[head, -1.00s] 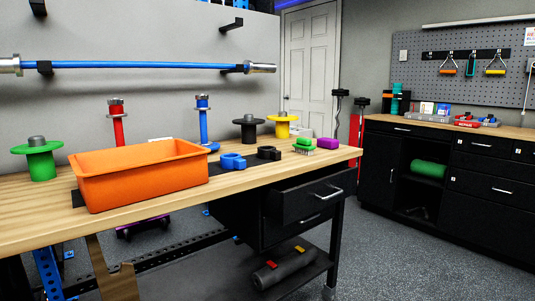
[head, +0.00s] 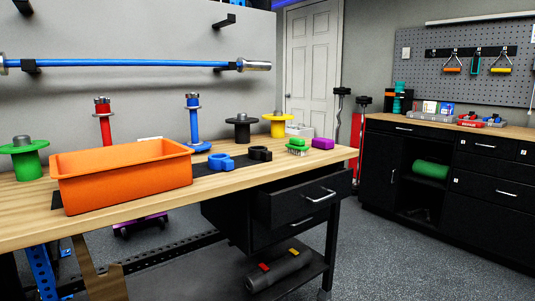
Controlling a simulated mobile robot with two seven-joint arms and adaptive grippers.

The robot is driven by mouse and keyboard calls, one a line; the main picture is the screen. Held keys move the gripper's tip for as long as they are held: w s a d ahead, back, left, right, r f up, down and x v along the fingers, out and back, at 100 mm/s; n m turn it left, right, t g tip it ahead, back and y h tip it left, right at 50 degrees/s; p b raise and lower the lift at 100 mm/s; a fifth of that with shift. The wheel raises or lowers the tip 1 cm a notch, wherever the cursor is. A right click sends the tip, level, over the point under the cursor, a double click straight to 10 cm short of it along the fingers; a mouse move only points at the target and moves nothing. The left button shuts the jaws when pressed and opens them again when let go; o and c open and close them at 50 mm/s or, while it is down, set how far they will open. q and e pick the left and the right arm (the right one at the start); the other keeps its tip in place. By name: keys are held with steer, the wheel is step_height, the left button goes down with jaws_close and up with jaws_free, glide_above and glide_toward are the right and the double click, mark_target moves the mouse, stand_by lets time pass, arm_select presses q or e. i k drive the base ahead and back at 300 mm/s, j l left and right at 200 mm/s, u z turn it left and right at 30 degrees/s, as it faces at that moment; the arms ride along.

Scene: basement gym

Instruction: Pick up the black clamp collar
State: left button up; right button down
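The black clamp collar (head: 260,154) lies on the wooden workbench (head: 140,216), at the right end of a dark mat strip. A blue clamp collar (head: 221,162) lies just left of it, and the two look close together. Both are right of the orange bin (head: 122,181). Nothing covers the black collar from this view. Neither of my grippers shows in the head view.
Black (head: 241,131) and yellow (head: 278,127) spools stand behind. A blue post (head: 193,125) stands behind the bin. A drawer (head: 306,198) under the bench is partly open.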

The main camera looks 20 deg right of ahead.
mark_target(256, 153)
steer(key=i+l, duration=0.1)
steer(key=l, duration=0.65)
steer(key=i+l+u, duration=0.1)
steer(key=l, duration=0.65)
steer(key=i+l, duration=0.1)
steer(key=l, duration=0.6)
